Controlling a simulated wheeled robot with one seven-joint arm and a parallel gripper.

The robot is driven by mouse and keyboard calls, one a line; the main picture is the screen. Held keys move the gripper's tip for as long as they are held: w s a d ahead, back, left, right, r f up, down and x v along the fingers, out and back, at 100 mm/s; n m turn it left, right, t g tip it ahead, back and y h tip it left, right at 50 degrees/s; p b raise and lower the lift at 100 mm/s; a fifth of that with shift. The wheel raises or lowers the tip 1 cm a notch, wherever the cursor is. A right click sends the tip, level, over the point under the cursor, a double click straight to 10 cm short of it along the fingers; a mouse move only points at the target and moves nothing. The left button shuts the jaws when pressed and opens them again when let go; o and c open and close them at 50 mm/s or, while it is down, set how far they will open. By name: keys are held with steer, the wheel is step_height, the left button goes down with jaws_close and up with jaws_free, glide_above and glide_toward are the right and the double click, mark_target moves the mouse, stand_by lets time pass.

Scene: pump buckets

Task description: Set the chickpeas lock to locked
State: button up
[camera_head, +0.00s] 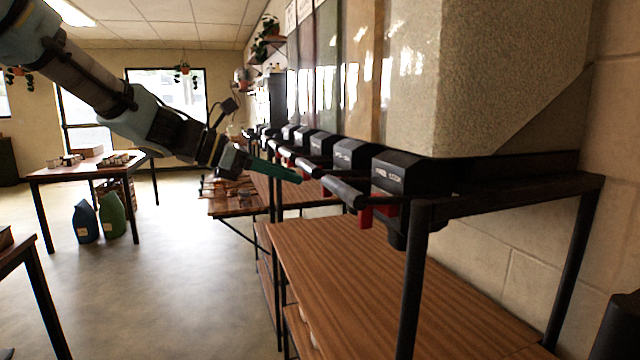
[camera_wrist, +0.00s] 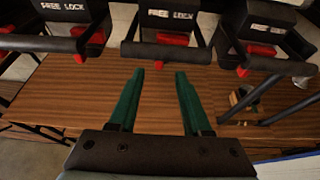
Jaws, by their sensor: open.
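A row of black dispensers with red parts runs along the wall side in the head view; the nearest one (camera_head: 412,172) is at the right. In the wrist view, the middle dispenser (camera_wrist: 170,16) carries a "FREE LOCK" label, with a red piece (camera_wrist: 172,38) under it and a black bar (camera_wrist: 165,51) in front. I cannot tell which dispenser is for chickpeas. My gripper (camera_wrist: 160,73) has its green fingers open and apart, with nothing between them, just below the middle bar. It also shows in the head view (camera_head: 298,178), beside the row.
Other dispensers stand close on the left (camera_wrist: 60,15) and right (camera_wrist: 262,25) of the middle one. A brown wooden shelf (camera_head: 350,280) lies below the row. A black frame post (camera_head: 414,280) stands at the near end. The floor to the left is open, with tables farther off.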

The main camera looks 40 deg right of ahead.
mark_target(322, 186)
steer(key=p+x, duration=0.1)
steer(key=x, duration=0.6)
steer(key=shift+s+d+f, duration=0.1)
steer(key=shift+d+f, duration=0.05)
steer(key=shift+d, duration=0.1)
jaws_close()
